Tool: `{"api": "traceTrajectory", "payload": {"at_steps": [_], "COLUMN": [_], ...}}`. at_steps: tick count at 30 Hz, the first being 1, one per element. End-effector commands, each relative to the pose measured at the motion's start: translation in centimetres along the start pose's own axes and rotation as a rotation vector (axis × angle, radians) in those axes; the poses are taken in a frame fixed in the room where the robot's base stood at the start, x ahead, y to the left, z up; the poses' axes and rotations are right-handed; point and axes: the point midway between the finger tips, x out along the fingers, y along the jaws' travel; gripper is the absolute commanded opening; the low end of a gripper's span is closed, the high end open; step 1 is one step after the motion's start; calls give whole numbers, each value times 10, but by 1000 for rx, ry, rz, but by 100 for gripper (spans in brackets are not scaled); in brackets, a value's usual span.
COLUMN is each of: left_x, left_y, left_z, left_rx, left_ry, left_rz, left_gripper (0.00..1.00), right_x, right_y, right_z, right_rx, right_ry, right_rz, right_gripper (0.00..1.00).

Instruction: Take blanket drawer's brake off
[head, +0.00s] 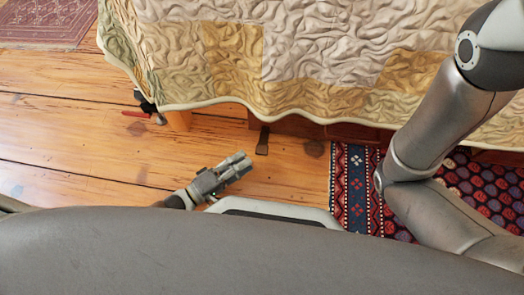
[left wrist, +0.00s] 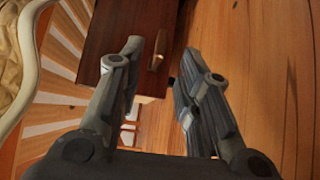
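The red-brown wooden drawer (head: 295,127) shows under the quilt's hem in the head view. A brown tab (head: 262,140), which looks like the brake lever, sticks out from it at floor level. In the left wrist view, the drawer (left wrist: 110,35) fills the upper middle, and the tab (left wrist: 157,52) shows at its right edge, in the gap between the fingertips. My left gripper (head: 242,161) is near the floor, short of the tab in the head view. In the left wrist view, its fingers (left wrist: 162,62) are apart with nothing held. My right gripper is not in view.
A quilt-covered bed (head: 320,45) overhangs the drawer. A patterned rug (head: 355,185) lies at right, under my right arm. Bare floorboards (head: 80,170) are clear at left.

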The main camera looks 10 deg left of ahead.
Motion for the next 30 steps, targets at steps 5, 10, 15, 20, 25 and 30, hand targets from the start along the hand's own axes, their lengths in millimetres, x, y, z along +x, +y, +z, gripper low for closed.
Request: {"api": "traceTrajectory", "payload": {"at_steps": [5,10,15,20,25,30], "left_x": [37,64,76,78,78,78], "left_y": [-4,-3,-2,0,0,0], "left_z": [0,0,0,0,0,0], "left_rx": [1,1,1,1,1,1], "left_ry": [-1,0,0,0,0,0], "left_rz": [5,4,1,1,1,0], "left_gripper": [32,32,32,32,30,8], "right_x": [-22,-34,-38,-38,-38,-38], "right_y": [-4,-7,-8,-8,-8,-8], "right_z": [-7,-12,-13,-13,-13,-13], "right_rx": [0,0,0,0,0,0], "right_ry": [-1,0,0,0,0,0], "right_rz": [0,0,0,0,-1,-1], "right_gripper": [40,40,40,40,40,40]}}
